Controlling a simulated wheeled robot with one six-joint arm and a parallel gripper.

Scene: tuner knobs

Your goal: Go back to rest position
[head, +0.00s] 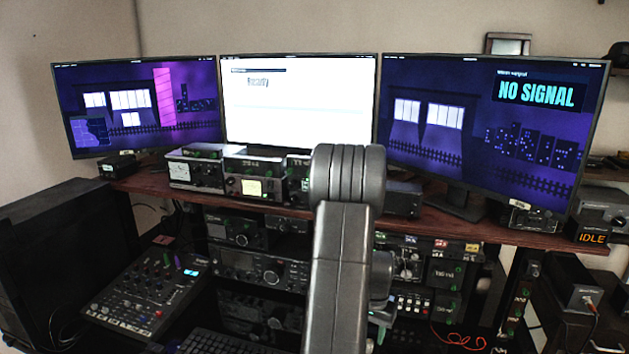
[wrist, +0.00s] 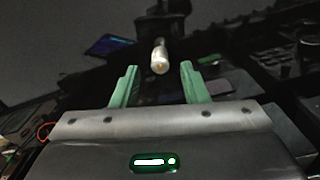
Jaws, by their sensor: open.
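My gripper (wrist: 159,67) shows in the wrist view with its two green fingers apart. A pale, rounded cylinder (wrist: 160,57) appears between and beyond the fingertips; I cannot tell what it is or how far away it is. No finger visibly touches it. The radio units with knobs (head: 257,268) stand in a rack under the desk, partly hidden by my arm.
Three monitors stand on the wooden desk (head: 488,234); the right monitor (head: 480,125) reads NO SIGNAL, the middle one (head: 298,105) is white. A mixer panel (head: 145,290) lies at lower left. A box marked IDLE (head: 592,238) is at right. Red cable (head: 458,340) lies lower right.

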